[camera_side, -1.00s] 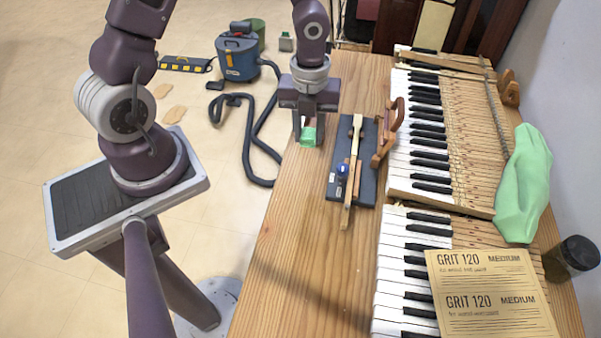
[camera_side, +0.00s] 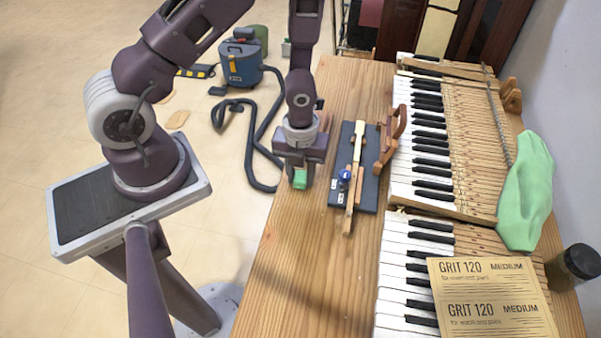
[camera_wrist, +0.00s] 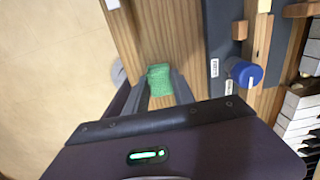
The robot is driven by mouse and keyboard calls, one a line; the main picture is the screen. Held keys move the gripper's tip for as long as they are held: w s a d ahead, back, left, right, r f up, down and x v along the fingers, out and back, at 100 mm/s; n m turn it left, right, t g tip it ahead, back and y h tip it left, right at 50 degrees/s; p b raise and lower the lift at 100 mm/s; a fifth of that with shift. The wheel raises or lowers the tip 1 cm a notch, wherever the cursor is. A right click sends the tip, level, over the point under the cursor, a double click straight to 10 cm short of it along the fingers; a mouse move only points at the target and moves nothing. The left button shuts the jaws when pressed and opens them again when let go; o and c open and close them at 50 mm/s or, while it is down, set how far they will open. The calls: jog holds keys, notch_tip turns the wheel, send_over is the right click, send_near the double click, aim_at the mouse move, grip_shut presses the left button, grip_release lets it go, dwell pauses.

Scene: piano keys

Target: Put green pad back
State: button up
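The green pad (camera_side: 300,179) is a small green block between the fingers of my gripper (camera_side: 300,182), near the left edge of the wooden bench (camera_side: 283,235). In the wrist view the pad (camera_wrist: 159,78) shows between the tips of my gripper (camera_wrist: 159,86), with a finger against each side. The gripper is shut on the pad. I cannot tell whether the pad's underside touches the bench.
A dark board (camera_side: 370,190) with a wooden key and a blue knob (camera_side: 344,175) is to the right. Piano keys (camera_side: 400,240), a mint cloth (camera_side: 526,195) and sandpaper sheets (camera_side: 488,295) lie further right. The front left bench is clear.

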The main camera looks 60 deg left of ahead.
jog(key=o, duration=0.4)
notch_tip(320, 180, up, 12)
notch_tip(320, 180, up, 6)
jog(key=r+n+t+y, duration=0.1)
jog(key=n, duration=0.4)
send_over(300, 176)
jog(key=a, duration=0.1)
jog(key=s+d+r+n+t, duration=0.1)
jog(key=s+r+n+t, duration=0.1)
jog(key=s+r+n, duration=0.4)
jog(key=s+d+r+n+t+h, duration=0.1)
jog(key=s+r+n, duration=0.5)
jog(key=n, duration=1)
notch_tip(300, 176, up, 3)
jog(key=shift+s+d+r+t, duration=0.2)
jog(key=shift+s+d+t, duration=0.2)
jog(key=shift+t, duration=0.4)
